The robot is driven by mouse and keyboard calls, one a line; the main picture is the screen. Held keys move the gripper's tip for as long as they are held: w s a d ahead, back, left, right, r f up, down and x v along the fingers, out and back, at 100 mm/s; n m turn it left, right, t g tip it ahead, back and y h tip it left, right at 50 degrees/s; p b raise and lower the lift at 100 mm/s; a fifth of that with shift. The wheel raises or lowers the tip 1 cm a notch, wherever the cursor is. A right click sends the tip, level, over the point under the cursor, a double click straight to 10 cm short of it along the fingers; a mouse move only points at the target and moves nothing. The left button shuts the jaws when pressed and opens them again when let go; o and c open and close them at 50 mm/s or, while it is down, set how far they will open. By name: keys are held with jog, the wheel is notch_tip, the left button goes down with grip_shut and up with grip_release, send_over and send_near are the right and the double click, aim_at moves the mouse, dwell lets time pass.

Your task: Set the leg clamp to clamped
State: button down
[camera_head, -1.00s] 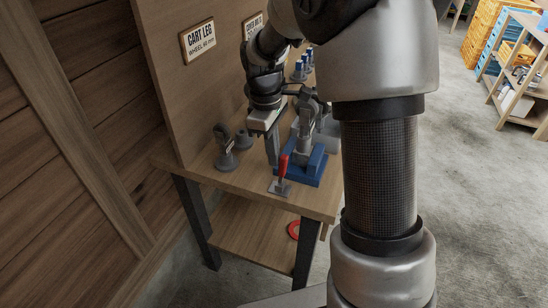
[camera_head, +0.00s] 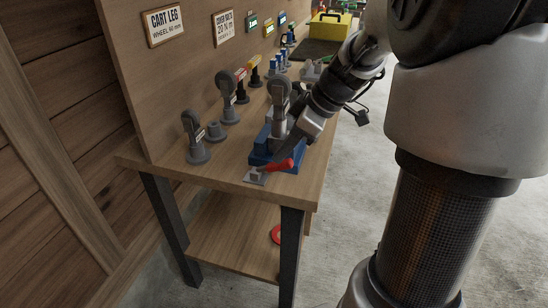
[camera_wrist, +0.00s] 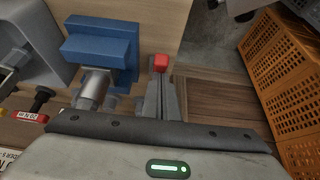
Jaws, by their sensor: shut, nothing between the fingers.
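The leg clamp is a small toggle clamp with a metal base plate (camera_head: 256,177) and a red handle (camera_head: 279,166), at the front edge of the bench beside the blue fixture (camera_head: 262,152). The handle lies low, tilted to the right, in the head view. A grey caster leg (camera_head: 279,108) stands in the fixture. My gripper (camera_head: 287,152) is just above and behind the handle, close to the fixture; contact cannot be told. In the wrist view the fingers of my gripper (camera_wrist: 166,92) are together and empty, with the red handle end (camera_wrist: 160,62) just beyond them.
The wooden bench (camera_head: 235,172) holds grey caster parts (camera_head: 194,140) on the left and several coloured-handled tools behind. A yellow toolbox (camera_head: 330,25) stands at the far end. An orange crate (camera_wrist: 295,90) shows in the wrist view. Floor to the right is clear.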

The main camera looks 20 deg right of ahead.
aim_at(291, 162)
jog(key=shift+s+d+f+b, duration=0.35)
jog(key=shift+d+f+b, duration=0.05)
jog(key=shift+f+b, duration=0.2)
jog(key=shift+s+d+f+b, duration=0.35)
jog(key=shift+f+b, duration=0.2)
jog(key=shift+b, duration=0.05)
jog(key=r+p, duration=0.1)
jog(key=w+a+r+p, duration=0.1)
jog(key=r, duration=0.1)
jog(key=r+p, duration=0.1)
jog(key=r, duration=0.1)
jog(key=shift+w+a, duration=0.15)
jog(key=shift+w, duration=0.1)
jog(key=s+d+r+p, duration=0.1)
jog(key=s+d+r, duration=0.4)
jog(key=d, duration=0.1)
jog(key=shift+r, duration=0.35)
jog(key=shift+w+d, duration=0.1)
